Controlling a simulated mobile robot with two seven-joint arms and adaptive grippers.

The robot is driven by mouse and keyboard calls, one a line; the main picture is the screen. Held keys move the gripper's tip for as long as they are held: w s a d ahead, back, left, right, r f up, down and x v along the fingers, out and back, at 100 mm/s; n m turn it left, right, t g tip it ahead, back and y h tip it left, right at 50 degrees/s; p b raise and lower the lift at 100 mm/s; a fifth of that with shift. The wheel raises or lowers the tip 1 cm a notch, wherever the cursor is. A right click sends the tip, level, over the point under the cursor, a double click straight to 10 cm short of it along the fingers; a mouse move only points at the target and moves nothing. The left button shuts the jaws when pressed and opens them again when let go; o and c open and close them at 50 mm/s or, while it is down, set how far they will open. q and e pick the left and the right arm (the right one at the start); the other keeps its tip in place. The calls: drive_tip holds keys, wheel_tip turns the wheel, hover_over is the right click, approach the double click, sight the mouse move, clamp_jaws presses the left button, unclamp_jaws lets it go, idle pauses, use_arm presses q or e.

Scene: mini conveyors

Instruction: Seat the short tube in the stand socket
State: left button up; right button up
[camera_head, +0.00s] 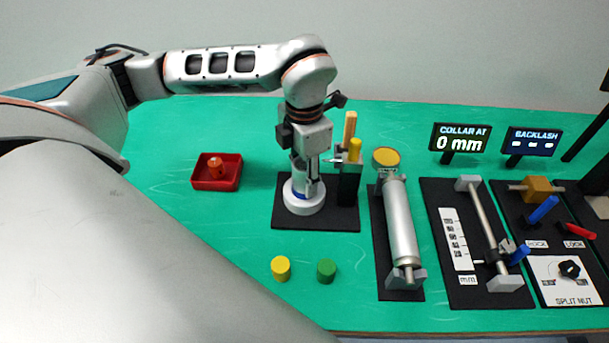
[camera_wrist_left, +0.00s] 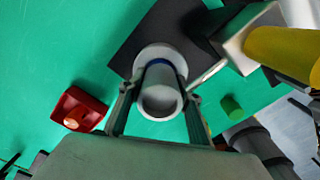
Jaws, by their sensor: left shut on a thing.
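The short tube (camera_wrist_left: 160,98) is a pale grey hollow cylinder, seen from above in the left wrist view. My left gripper (camera_wrist_left: 157,108) is shut on it, one finger on each side. The stand is a round white base (camera_head: 304,204) on a black plate (camera_head: 330,220) in the head view. The tube is over this base, roughly upright, with a blue band (camera_wrist_left: 183,66) showing by its lower part. The left gripper (camera_head: 308,182) in the head view hides much of the tube. I cannot tell how deep it sits in the socket. My right gripper is not in view.
A black holder (camera_head: 349,190) with wooden and yellow pieces stands close right of the gripper. A red tray (camera_head: 217,183) lies left. A roller (camera_head: 399,222) and other fixtures fill the right side.

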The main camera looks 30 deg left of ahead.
use_arm(q)
drive_tip(key=o, duration=1.3)
drive_tip(key=shift+f, duration=0.1)
wheel_tip(320, 180, up, 11)
drive_tip(key=shift+r, duration=0.7)
